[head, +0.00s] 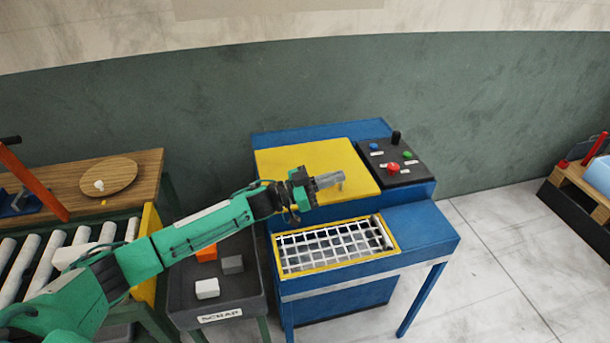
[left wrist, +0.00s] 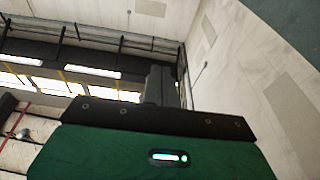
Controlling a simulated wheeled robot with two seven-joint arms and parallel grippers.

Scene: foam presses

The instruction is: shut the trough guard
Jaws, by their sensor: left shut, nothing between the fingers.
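The trough guard (head: 297,265) is a white wire mesh in a yellow frame at the front of the blue press (head: 430,225), in the head view. It lies about flat over the dark trough, with no clear gap along its rim. My left gripper (head: 339,178) is shut and empty. It is beyond the guard in the picture, in front of the yellow panel (head: 300,158), and apart from the mesh. In the left wrist view the dark shut fingers (left wrist: 157,84) point up toward the ceiling and wall, and the guard does not show. My right gripper is not in view.
A black control box (head: 405,172) with coloured buttons and a knob sits at the press's back right. A grey scrap bin (head: 180,315) with several blocks stands left of the press, under my left arm. A roller conveyor (head: 55,255) is further left.

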